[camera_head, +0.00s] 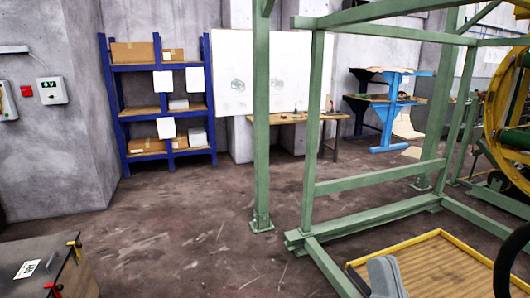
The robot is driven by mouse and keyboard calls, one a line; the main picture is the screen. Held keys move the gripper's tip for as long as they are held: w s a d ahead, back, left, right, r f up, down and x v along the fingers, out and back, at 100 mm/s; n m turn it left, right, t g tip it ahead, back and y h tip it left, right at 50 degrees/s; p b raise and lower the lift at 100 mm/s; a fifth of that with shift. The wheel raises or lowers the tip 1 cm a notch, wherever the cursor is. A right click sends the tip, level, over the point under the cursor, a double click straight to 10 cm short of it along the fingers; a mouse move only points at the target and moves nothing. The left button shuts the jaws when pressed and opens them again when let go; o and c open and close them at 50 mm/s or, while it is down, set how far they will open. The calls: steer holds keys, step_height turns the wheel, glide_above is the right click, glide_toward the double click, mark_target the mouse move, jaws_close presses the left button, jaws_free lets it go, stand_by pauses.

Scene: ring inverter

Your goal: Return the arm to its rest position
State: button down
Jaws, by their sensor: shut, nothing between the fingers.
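I do not see my gripper in the head view, and no part that I can surely call my arm shows. A rounded grey piece (385,276) with dark curved parts beside it rises from the bottom edge at the right. I cannot tell what it belongs to.
A green metal frame (312,135) stands at centre right, with a yellow-edged wooden platform (437,232) and a yellow wheel (505,95). A blue shelf (120,110) holds boxes. A dark cabinet (75,278) fills the bottom left corner. Open floor (190,225) lies between.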

steer(key=s+d+f+n+g+h, duration=0.15)
steer(key=s+d+f+g, duration=0.35)
steer(key=f, duration=0.6)
steer(key=s+f+n+g+h, duration=0.1)
steer(key=s+f+n+g, duration=0.15)
steer(key=s+f, duration=0.6)
steer(key=s+d+f+m+g+h+p, duration=0.1)
steer(key=s+d+f+m+g+h, duration=0.1)
steer(key=s+f+g, duration=0.3)
steer(key=s+f, duration=0.3)
steer(key=s, duration=0.1)
steer(key=shift+d+f, duration=0.25)
steer(key=shift+f, duration=0.05)
